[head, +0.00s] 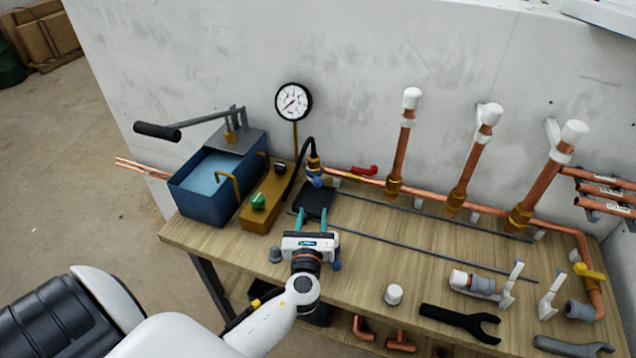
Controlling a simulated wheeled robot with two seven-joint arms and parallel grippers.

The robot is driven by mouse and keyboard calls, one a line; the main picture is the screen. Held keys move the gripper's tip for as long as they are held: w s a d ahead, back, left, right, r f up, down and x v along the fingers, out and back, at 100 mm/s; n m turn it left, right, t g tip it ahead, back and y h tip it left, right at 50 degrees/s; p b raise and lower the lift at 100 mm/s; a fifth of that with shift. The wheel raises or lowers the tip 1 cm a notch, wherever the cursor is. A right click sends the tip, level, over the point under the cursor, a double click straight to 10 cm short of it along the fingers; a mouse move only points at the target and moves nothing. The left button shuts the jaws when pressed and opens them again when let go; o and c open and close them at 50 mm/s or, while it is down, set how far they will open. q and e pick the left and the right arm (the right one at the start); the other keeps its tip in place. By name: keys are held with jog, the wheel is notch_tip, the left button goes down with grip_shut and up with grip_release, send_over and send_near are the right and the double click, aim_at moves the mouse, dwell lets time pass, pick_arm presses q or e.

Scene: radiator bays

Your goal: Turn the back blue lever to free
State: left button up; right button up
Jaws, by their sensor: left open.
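A small blue lever (318,181) shows at the back of the bench, at the foot of the brass hose fitting (313,163). It is small, and I cannot tell which position it is turned to. My left gripper (314,216) reaches in from the front over the bench, with its two teal fingers apart and pointing to the back. The fingertips are just in front of a dark block (316,197), with the blue lever beyond it. I see nothing held between the fingers. Another small blue part (336,266) shows beside my gripper's wrist. My right gripper is not in view.
A blue water tank (208,205) with a pump handle stands left, beside a brass block with a green knob (258,201). A red lever (365,170) sits on the copper pipe along the wall. A black wrench (460,322) and white cap (394,294) lie front right.

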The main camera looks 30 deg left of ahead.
aim_at(317, 186)
pick_arm(q)
jog(key=shift+m, duration=0.4)
jog(key=x, duration=1.2)
jog(key=shift+w+r+p, duration=0.1)
jog(key=shift+r+p, duration=0.05)
jog(key=shift+p, duration=0.25)
jog(key=shift+d, duration=0.1)
grip_shut()
